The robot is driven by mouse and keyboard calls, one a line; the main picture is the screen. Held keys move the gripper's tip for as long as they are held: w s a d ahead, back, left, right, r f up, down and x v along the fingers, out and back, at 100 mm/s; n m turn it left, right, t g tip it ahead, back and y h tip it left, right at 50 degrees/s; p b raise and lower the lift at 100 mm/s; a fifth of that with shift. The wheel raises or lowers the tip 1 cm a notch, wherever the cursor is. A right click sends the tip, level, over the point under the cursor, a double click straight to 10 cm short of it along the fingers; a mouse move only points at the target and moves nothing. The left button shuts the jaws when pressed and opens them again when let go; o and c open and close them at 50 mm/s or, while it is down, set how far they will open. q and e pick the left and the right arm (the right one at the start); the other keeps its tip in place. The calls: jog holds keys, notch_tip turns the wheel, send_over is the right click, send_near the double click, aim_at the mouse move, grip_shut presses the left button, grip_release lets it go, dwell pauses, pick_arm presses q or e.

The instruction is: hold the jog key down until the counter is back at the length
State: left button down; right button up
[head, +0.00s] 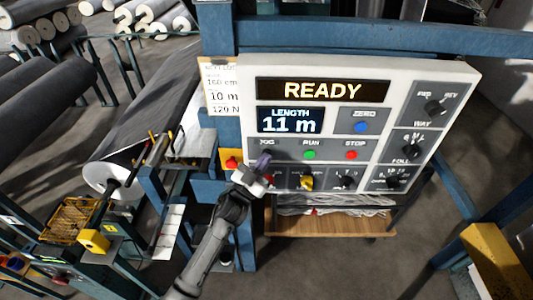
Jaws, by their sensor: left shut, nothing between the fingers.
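The control panel (340,88) is upright, mounted on a blue frame. Its upper display (322,90) reads READY. The counter (290,121) reads LENGTH 11 m. My right gripper is not in view.
Right of the jog spot are the green RUN button (310,154) and red STOP button (352,155). The blue ZERO button (361,127) is above, with several knobs around. A grey roll (112,178) lies in the machine at left. A wooden shelf (330,225) is below.

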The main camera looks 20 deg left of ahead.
pick_arm(q)
jog(key=shift+s+d, duration=0.2)
jog(key=shift+s, duration=0.4)
jog(key=shift+p, duration=0.3)
jog(key=s, duration=0.1)
jog(key=s+d+p, duration=0.1)
jog(key=s, duration=0.1)
jog(key=s+p, duration=0.1)
jog(key=shift+s+d, duration=0.35)
